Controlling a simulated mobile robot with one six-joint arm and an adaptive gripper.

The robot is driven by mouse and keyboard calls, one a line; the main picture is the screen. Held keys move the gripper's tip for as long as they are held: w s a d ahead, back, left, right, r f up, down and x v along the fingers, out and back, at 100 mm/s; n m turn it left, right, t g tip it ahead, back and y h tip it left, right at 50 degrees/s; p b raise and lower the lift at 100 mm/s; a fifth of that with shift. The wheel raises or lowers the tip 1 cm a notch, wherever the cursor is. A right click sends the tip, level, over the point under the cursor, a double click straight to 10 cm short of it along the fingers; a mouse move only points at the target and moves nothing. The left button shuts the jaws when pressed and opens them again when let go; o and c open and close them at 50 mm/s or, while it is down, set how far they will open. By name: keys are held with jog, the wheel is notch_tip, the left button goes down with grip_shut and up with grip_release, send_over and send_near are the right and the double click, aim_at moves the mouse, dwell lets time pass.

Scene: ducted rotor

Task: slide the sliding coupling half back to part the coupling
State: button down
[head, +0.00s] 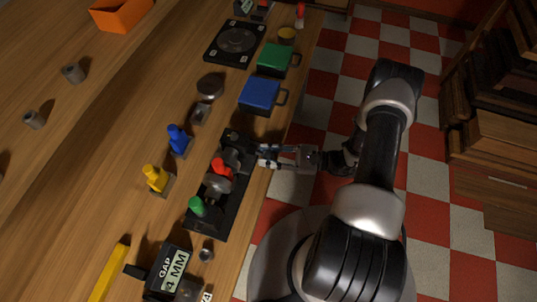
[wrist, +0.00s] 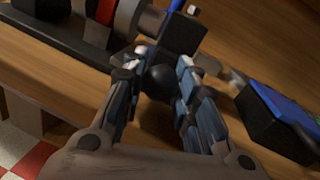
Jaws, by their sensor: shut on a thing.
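The coupling assembly sits on a black base (head: 237,205) near the table's right edge in the head view. It has grey round parts and a red part (head: 221,167); a red ring (wrist: 125,18) between grey and dark sections shows at the top left of the wrist view. I cannot tell for sure which section is the sliding coupling half. My gripper (head: 261,156) reaches in from the right at the assembly's far end. In the wrist view its fingers (wrist: 162,68) are shut on a black ball knob (wrist: 158,82), in front of a black block (wrist: 181,32).
A blue box with a handle (head: 260,94) and a green one (head: 277,58) stand beyond the assembly. A green knob (head: 197,206) rises at its near end. Blue (head: 178,138) and yellow (head: 155,177) pieces stand left. A "GAP 4 MM" sign (head: 173,268) stands nearer.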

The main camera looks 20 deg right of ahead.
jog(key=w+d+b, duration=0.2)
jog(key=shift+w+f, duration=0.15)
jog(key=shift+w, duration=0.2)
jog(key=shift+w+d, duration=0.2)
jog(key=shift+w, duration=0.05)
jog(key=shift+r, duration=0.2)
jog(key=c, duration=1.2)
grip_release()
